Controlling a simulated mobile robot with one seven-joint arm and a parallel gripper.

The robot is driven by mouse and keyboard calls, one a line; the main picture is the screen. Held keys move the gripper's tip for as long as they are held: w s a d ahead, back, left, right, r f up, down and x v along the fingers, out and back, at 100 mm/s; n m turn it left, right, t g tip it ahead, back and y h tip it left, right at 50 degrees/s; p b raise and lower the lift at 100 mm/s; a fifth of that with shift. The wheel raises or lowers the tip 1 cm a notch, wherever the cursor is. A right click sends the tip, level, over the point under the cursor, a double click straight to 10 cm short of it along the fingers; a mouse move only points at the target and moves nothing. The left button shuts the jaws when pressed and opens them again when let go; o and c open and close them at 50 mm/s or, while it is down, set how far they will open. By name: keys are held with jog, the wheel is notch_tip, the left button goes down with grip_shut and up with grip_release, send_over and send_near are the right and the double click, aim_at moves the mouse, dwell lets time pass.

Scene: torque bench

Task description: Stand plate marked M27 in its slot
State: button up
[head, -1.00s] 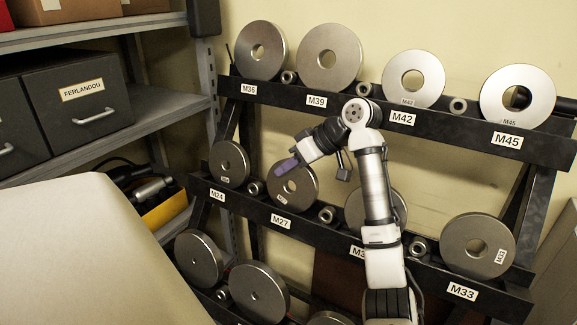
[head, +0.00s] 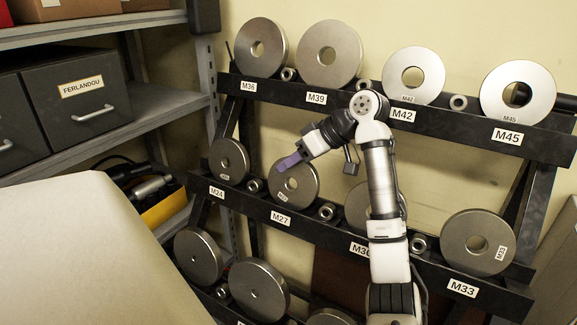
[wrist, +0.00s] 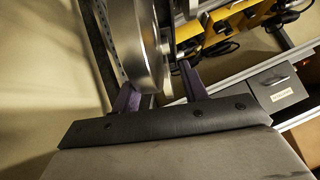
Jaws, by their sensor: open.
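The steel plate (head: 299,186), a round disc with a centre hole, stands upright on the middle rail above the M27 label (head: 281,218). A small tag on its lower face is too small to read. My gripper (head: 289,161) is at the plate's upper left edge in the head view. In the wrist view my gripper (wrist: 160,86) is open, its purple fingers apart. A steel disc's rim (wrist: 150,45) lies between them, close to the left finger. I cannot tell whether either finger touches it.
Neighbouring plates above M24 (head: 228,160) and M30 (head: 357,205) stand on the same rail, with small steel rollers between. A shelf with dark drawers (head: 85,105) is at left.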

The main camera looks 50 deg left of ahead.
jog(key=b+v, duration=0.1)
jog(key=v, duration=1.1)
jog(key=shift+b, duration=0.35)
